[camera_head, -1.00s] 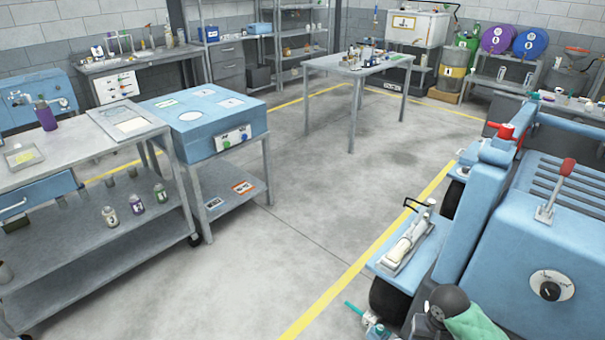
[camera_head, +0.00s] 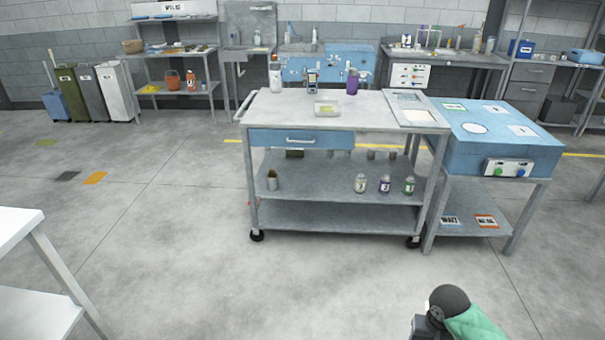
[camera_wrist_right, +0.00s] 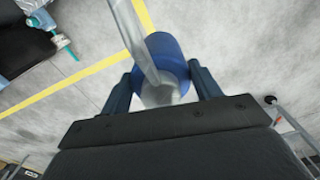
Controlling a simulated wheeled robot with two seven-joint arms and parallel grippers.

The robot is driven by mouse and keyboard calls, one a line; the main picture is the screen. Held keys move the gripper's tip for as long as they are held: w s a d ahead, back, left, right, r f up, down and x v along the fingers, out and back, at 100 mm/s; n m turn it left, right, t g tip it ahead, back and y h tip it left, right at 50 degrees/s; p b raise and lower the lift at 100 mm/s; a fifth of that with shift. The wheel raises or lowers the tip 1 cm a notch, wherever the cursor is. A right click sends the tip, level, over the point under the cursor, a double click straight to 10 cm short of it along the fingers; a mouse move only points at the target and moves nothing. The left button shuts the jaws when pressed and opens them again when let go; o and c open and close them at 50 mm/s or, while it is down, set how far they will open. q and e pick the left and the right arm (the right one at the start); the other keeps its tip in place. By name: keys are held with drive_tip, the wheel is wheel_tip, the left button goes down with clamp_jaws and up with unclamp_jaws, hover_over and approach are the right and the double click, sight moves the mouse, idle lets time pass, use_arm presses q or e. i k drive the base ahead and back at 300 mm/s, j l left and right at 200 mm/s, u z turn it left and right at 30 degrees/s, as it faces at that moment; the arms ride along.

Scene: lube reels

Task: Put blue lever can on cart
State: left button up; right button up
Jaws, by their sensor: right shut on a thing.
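In the right wrist view, a blue can (camera_wrist_right: 172,48) with a grey metal lever part sits between the two fingers of my right gripper (camera_wrist_right: 163,85). The gripper is shut on it, and the floor shows behind it. The gripper and can are not in the head view. The grey cart (camera_head: 345,205) stands on wheels in the middle of the head view, with a blue drawer (camera_head: 300,139) under its top. On its top are a white bottle (camera_head: 275,77), a small blue-and-grey item (camera_head: 312,82), a clear tray (camera_head: 327,108) and a purple bottle (camera_head: 352,82). My left gripper is not in view.
A blue-topped table (camera_head: 490,150) stands against the cart's right side. The cart's lower shelves hold a grey cup (camera_head: 272,181) and several small bottles. A white table (camera_head: 25,255) is at the left front. The floor before the cart is clear.

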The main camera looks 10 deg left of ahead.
sight(309, 112)
drive_tip(key=i+u, duration=0.1)
drive_tip(key=u, duration=1.6)
drive_tip(key=i+l, duration=0.15)
drive_tip(key=l, duration=0.2)
drive_tip(key=i+l+u, duration=0.1)
drive_tip(key=l, duration=0.25)
drive_tip(key=i+l, duration=0.15)
drive_tip(key=l, duration=0.2)
drive_tip(key=i+l+u, duration=0.15)
drive_tip(key=l, duration=0.6)
drive_tip(key=i+u, duration=0.05)
